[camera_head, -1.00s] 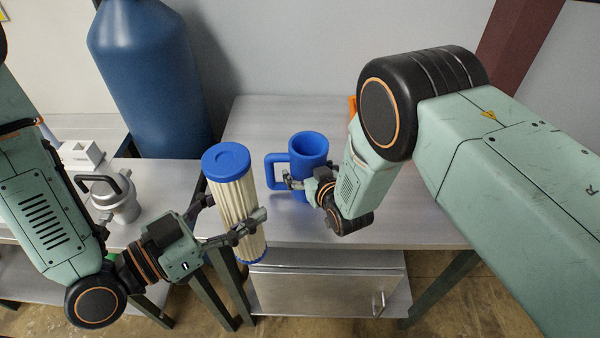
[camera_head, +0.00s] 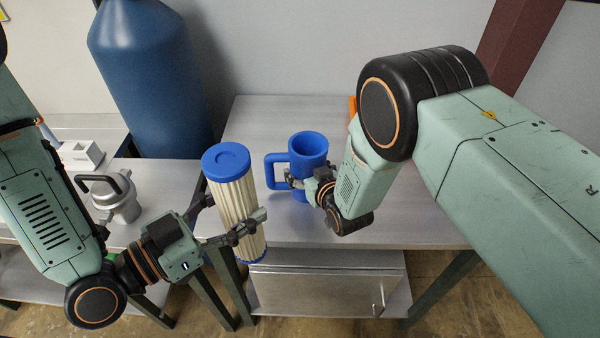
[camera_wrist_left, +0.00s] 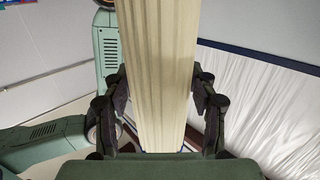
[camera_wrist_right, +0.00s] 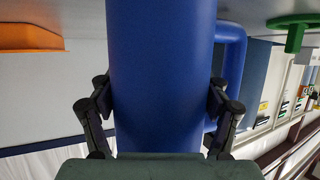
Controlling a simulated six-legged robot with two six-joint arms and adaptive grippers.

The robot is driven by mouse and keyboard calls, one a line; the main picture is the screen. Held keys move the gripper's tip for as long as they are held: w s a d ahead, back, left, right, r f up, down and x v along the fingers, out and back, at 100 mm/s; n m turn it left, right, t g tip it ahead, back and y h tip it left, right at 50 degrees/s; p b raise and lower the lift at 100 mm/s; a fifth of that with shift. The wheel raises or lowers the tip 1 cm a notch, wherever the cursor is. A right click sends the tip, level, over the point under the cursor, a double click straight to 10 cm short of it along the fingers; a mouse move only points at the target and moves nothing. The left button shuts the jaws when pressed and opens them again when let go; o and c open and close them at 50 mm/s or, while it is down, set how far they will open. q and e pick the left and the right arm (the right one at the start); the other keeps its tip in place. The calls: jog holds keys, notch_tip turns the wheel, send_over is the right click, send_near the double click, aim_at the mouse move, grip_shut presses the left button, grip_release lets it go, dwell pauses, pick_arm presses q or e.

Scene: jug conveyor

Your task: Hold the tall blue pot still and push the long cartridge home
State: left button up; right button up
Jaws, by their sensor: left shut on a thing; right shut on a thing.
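The tall blue pot (camera_head: 309,152) with a side handle stands upright on the metal table. My right gripper (camera_head: 300,184) is shut around its body; the right wrist view shows a finger on each side of the blue wall (camera_wrist_right: 160,80). The long cartridge (camera_head: 235,205) has a pleated cream body and blue end caps. My left gripper (camera_head: 235,225) is shut on its middle and holds it nearly upright, in front of the gap between the tables, left of the pot and apart from it. The left wrist view shows both fingers against the pleats (camera_wrist_left: 158,75). The pot's inside bottom is hidden.
The metal table (camera_head: 400,215) has clear room around the pot, with an orange thing (camera_head: 352,106) partly hidden behind my right arm. A silver lidded canister (camera_head: 115,196) and a white block (camera_head: 80,154) stand on the left table. A large blue cylinder (camera_head: 150,80) stands behind.

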dwell(0.4)
pick_arm(q)
jog(key=shift+w, duration=0.3)
jog(key=w+d+r+m+g+h, duration=0.2)
jog(key=w+d+r, duration=0.3)
jog(key=w, duration=0.6)
jog(key=w+d+r+m+g+h, duration=0.2)
jog(key=w+d+r+g, duration=0.3)
jog(key=w+r, duration=0.3)
jog(key=w+m, duration=0.1)
jog(key=w, duration=0.2)
jog(key=shift+w+d+r+m+g, duration=0.2)
jog(key=shift+d+m+g, duration=0.1)
jog(key=shift+m, duration=0.1)
jog(key=shift+f, duration=2.9)
notch_tip(320, 180, down, 8)
jog(key=shift+r, duration=0.2)
dwell(1.2)
